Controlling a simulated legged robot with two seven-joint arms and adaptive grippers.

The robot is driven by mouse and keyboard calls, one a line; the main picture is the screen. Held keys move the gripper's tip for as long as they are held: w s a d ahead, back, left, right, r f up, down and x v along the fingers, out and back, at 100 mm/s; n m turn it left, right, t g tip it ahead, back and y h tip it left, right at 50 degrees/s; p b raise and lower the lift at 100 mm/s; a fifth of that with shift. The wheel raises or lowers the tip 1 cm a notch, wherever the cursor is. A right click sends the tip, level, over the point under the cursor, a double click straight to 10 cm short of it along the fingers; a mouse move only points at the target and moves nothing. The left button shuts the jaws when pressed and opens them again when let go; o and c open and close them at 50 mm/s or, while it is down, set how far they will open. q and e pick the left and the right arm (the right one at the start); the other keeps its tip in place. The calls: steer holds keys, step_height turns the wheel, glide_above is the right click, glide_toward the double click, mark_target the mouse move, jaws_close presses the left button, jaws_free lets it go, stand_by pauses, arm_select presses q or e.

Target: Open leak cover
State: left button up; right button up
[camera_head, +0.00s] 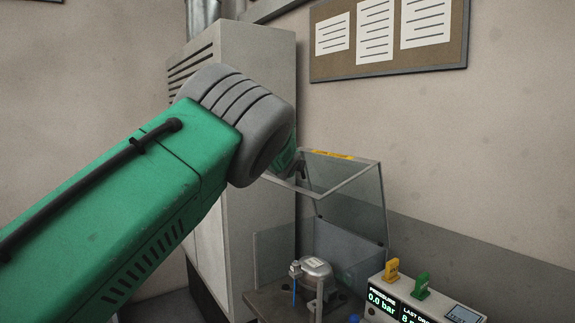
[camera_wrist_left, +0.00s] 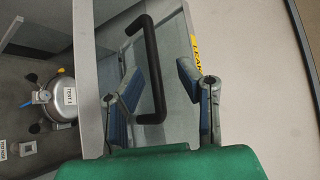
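The clear leak cover (camera_head: 352,207) stands raised and tilted above the test station in the head view, with a yellow label on its top edge. In the left wrist view its clear panel (camera_wrist_left: 172,30) carries a black bar handle (camera_wrist_left: 150,70) and a yellow "LEAK" label (camera_wrist_left: 196,48). My left gripper (camera_wrist_left: 160,68) is open, one finger on each side of the handle, with gaps visible. I cannot tell how deep the handle sits between the fingers. In the head view my arm hides most of this gripper. My right gripper is not in view.
A pressure display box (camera_head: 400,300) stands at the front right. A tall grey cabinet (camera_head: 258,70) is behind my arm. A pinboard (camera_head: 390,60) hangs on the wall.

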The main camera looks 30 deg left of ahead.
arm_select(q)
steer(key=v, duration=0.9)
steer(key=shift+a, duration=0.35)
steer(key=shift+s, duration=0.15)
